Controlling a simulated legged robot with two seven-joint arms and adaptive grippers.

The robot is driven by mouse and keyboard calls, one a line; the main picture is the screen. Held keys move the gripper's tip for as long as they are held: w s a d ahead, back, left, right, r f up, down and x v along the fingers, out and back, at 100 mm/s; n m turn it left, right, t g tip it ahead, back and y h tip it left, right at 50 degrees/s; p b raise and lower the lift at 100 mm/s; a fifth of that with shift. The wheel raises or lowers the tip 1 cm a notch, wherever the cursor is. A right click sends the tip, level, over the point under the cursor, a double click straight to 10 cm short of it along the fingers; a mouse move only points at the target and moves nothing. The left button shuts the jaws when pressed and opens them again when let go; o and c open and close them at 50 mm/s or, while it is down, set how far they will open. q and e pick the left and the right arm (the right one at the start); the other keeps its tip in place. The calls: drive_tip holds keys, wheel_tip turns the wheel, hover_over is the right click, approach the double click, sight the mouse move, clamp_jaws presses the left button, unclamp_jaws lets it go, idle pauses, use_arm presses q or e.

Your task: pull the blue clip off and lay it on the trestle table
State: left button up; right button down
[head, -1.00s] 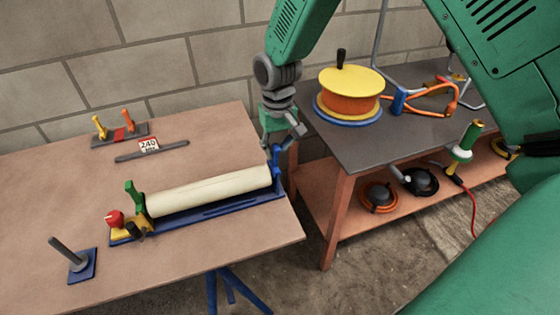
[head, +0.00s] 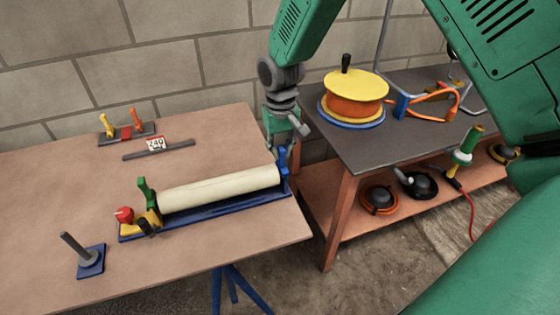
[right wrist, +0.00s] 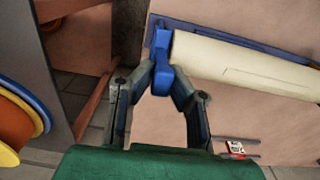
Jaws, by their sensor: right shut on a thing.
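The blue clip (head: 283,160) stands upright at the right end of a cream roll (head: 220,188) on a long blue base. In the right wrist view the clip (right wrist: 161,78) is between the fingertips of my right gripper (right wrist: 164,70), at the end of the roll (right wrist: 240,65). My right gripper (head: 282,147) points down over the clip and is shut on it. The clip still appears to be at the base and roll end. The trestle table (head: 60,190) is the brown top under them, on blue legs. My left gripper is not in view.
A green clip (head: 146,190) and red knob (head: 124,214) are at the roll's left end. A post on a blue plate (head: 90,262) stands front left. A labelled bar (head: 158,150) lies behind. A dark bench (head: 365,148) with a cable reel (head: 355,97) stands right.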

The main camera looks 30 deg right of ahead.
drive_tip(key=shift+a+r+p, duration=0.1)
drive_tip(key=shift+r+p, duration=0.25)
drive_tip(key=shift+r, duration=0.2)
drive_tip(key=shift+d+r+p, duration=0.55)
drive_tip(key=shift+r+p, duration=0.05)
drive_tip(key=shift+r, duration=0.05)
drive_tip(key=shift+a+r+p, duration=0.2)
drive_tip(key=shift+r+p, duration=0.3)
drive_tip(key=shift+r, duration=0.05)
drive_tip(key=shift+a+r+p, duration=0.2)
drive_tip(key=shift+r+p, duration=0.25)
drive_tip(key=shift+r, duration=0.1)
drive_tip(key=shift+d+r+p, duration=0.3)
drive_tip(key=shift+r+p, duration=0.4)
drive_tip(key=shift+a, duration=0.15)
